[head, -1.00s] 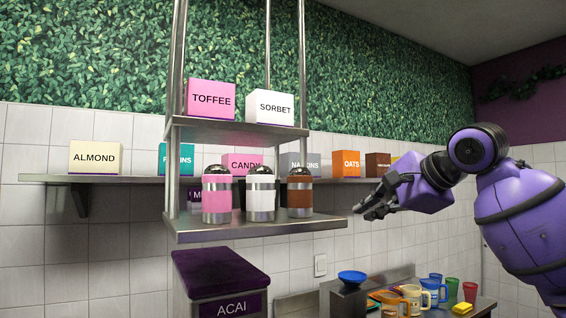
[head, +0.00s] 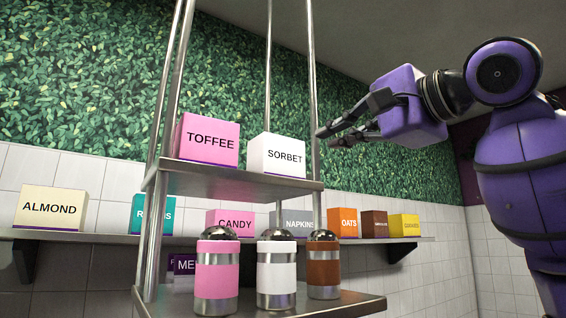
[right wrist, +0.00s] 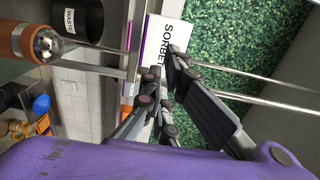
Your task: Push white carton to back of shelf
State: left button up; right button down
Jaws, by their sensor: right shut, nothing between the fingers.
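The white carton marked SORBET (head: 277,156) stands upright on the upper metal shelf (head: 240,180), beside the pink TOFFEE box (head: 207,140). The carton also shows in the right wrist view (right wrist: 154,42), beyond my fingers. My right gripper (head: 325,138) is shut and empty, at about the carton's height, just to its right in the head view. A gap shows between the fingertips and the carton there; in the right wrist view the fingers overlap its lower edge, so the depth is hard to judge. My left gripper is not in view.
Metal posts (head: 313,95) rise at the shelf's corners, one close to my right fingers. Pink, white and brown topping jars (head: 277,275) stand on the lower shelf. Several labelled boxes, such as ALMOND (head: 50,208), line the wall shelf behind.

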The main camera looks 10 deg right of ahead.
send_near(285, 159)
jog(key=x, duration=0.5)
jog(key=shift+a, duration=0.1)
jog(key=shift+x, duration=0.85)
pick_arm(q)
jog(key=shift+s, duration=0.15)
pick_arm(e)
jog(key=shift+w, duration=0.1)
jog(key=x, duration=0.7)
jog(key=shift+w+a, duration=0.15)
jog(key=shift+w, duration=0.25)
jog(key=shift+s+d, duration=0.2)
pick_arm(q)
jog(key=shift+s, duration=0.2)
